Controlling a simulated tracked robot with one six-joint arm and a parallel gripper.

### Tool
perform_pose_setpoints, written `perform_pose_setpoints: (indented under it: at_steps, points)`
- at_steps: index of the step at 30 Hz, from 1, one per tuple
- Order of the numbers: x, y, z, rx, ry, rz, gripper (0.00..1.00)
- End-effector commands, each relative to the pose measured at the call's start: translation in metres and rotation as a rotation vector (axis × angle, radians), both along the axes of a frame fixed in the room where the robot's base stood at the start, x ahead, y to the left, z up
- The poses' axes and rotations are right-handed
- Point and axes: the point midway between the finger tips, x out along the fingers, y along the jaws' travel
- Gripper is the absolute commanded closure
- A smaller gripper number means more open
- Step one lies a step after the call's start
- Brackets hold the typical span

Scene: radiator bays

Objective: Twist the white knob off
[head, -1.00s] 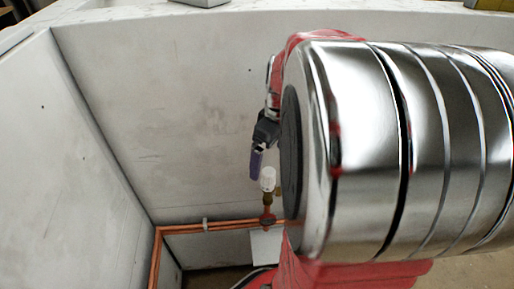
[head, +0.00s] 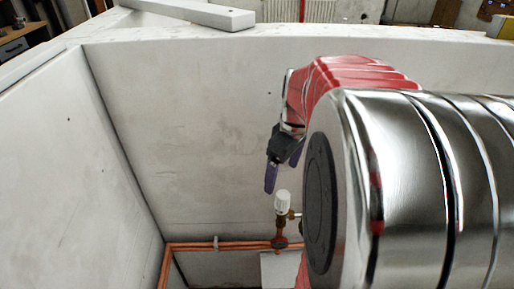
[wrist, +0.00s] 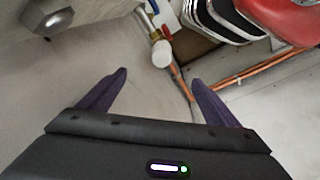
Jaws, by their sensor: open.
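The white knob (head: 283,201) is a ribbed cap standing upright on a brass valve (head: 281,225) above the copper pipe. In the wrist view the knob (wrist: 162,54) shows as a pale round end, beyond the fingertips and roughly centred between them. My gripper (head: 280,180) is just above and to the left of the knob in the head view, its purple fingers pointing down. In the wrist view my gripper (wrist: 160,74) has its two fingers wide apart with nothing between them. I see no contact with the knob.
Copper pipes (head: 225,245) run along the foot of the back wall (head: 190,140). A pale side wall (head: 65,170) closes the bay at left. A metal hex fitting (wrist: 48,18) shows at the wrist view's upper left. A white block (head: 190,12) lies on the wall top.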

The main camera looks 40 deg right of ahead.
Motion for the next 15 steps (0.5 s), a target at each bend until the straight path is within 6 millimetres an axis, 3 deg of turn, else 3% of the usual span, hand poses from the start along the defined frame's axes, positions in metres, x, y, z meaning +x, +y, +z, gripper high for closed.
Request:
perform_pose_setpoints:
  at_steps: [11, 15]
  points:
    - [0.003, -0.001, 0.018, 0.023, 0.036, -0.356, 0.43]
    - [0.002, -0.002, 0.025, 0.034, 0.051, -0.534, 0.44]
